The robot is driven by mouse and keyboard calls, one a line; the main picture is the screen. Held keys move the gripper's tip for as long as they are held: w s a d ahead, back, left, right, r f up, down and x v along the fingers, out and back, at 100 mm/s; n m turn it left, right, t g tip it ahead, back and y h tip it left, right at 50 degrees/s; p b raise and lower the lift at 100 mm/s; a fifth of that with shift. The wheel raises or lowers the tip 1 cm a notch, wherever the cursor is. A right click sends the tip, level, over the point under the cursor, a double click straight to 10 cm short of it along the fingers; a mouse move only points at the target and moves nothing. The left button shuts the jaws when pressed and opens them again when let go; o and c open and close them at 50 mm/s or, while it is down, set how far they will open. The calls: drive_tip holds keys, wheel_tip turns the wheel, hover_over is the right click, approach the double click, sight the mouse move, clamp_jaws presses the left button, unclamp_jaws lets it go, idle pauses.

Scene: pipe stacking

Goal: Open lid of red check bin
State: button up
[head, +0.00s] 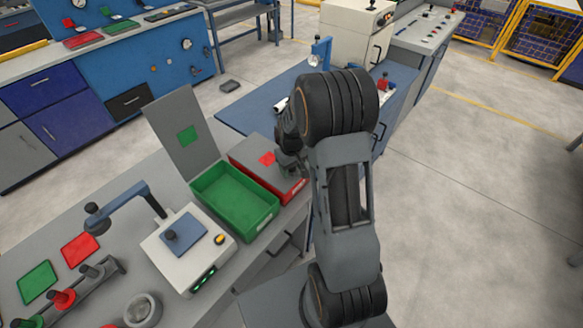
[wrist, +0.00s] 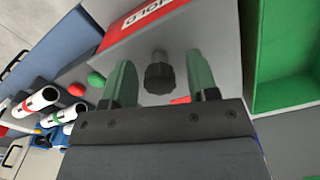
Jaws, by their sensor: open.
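The red bin (head: 293,192) stands on the bench beside the green bin, its flat grey lid (head: 245,155) shut. A red square marks the lid. In the wrist view the red bin (wrist: 125,38) shows a white "HOLD" label, and a dark knob (wrist: 160,75) stands on its grey lid. My gripper (head: 290,168) is over the right part of the red bin and hides some of the lid. In the wrist view my gripper (wrist: 163,84) is open, its two green fingers either side of the knob with gaps. Whether the fingers are level with the knob is hard to tell.
The green bin (head: 217,184) is open and empty, its grey lid (head: 180,128) standing up behind it. White pipes (wrist: 40,98) show in the wrist view.

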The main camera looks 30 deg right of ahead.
drive_tip(key=shift+c, duration=0.5)
clamp_jaws()
